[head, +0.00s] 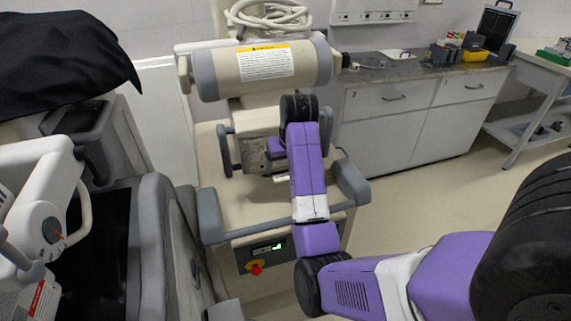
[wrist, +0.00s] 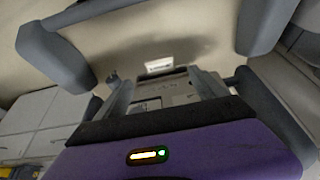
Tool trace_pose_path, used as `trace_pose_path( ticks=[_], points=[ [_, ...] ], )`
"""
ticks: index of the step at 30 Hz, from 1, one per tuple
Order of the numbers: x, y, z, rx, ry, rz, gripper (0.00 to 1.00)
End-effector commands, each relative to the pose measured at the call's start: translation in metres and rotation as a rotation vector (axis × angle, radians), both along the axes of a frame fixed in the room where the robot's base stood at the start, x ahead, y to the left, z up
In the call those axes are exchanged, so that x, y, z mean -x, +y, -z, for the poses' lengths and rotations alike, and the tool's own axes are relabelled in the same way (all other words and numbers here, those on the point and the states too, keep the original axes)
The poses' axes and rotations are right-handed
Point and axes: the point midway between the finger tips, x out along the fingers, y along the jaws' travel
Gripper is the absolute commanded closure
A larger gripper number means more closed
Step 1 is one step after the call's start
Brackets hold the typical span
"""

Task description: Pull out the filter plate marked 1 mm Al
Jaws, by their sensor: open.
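The grey-beige housing (head: 252,152) under the cylinder of the wheeled unit faces my arm. It also shows in the wrist view (wrist: 165,88), between two grey fingers. A small pale tab (wrist: 159,66) stands out at its far edge, and a pale piece (head: 281,179) shows low on the housing in the head view. I cannot read any marking, so I cannot tell whether either is the 1 mm Al plate. My gripper (wrist: 161,78) is open with nothing seen held between its fingers. In the head view it is mostly hidden behind my purple wrist.
The cylinder (head: 262,65) with a yellow-topped label hangs above the housing. Grey padded handles (head: 209,215) flank the unit, and a red knob (head: 256,268) sits on its front. A black-covered cart (head: 60,60) stands at left. Cabinets (head: 400,120) stand behind; floor at right is clear.

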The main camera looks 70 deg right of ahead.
Motion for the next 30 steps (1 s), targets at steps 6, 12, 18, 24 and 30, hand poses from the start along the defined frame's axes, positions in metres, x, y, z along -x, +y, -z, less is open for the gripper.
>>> trace_pose_path(
  ticks=[6,12,18,24,30],
  points=[
    [-0.005,-0.006,0.024,-0.003,0.003,-0.001,0.20],
    [-0.013,-0.015,0.051,-0.002,0.002,-0.001,0.20],
    [-0.017,-0.020,0.067,0.000,0.001,0.000,0.20],
    [-0.018,-0.022,0.071,0.001,0.000,0.000,0.20],
    [-0.018,-0.022,0.070,0.001,0.000,0.000,0.30]
  ],
)
